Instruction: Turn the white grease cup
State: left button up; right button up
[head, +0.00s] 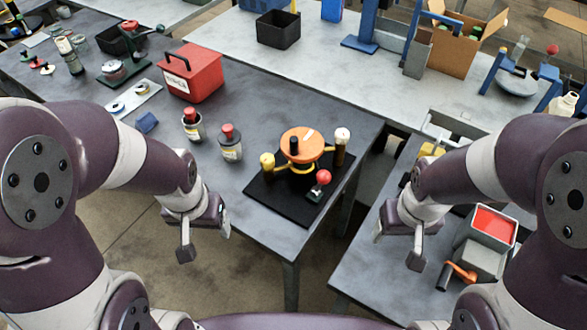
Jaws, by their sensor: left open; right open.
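The white grease cup (342,134) is small and sits on top of a dark brown post at the right of a fixture. The fixture has an orange disc (301,141), a yellow part (267,160) at its left and a red ball knob (323,177) in front. It stands on a black mat (271,191) on the grey table. My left gripper (205,239) is open and empty, in front of the table's near edge, left of the fixture. My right gripper (397,245) is open and empty, right of and nearer than the cup. Neither touches the fixture.
Two red-capped bottles (230,146) stand left of the mat. A red toolbox (191,74) is behind them. A lower side table at right holds a grey bin with red contents (492,226) and an orange-handled tool (462,271). A gap separates the tables.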

aim_at(342, 136)
jog(key=k+l+z, duration=0.2)
jog(key=z, duration=0.25)
jog(key=k+l+z, duration=0.2)
jog(key=l+z, duration=0.2)
jog(key=i, duration=0.5)
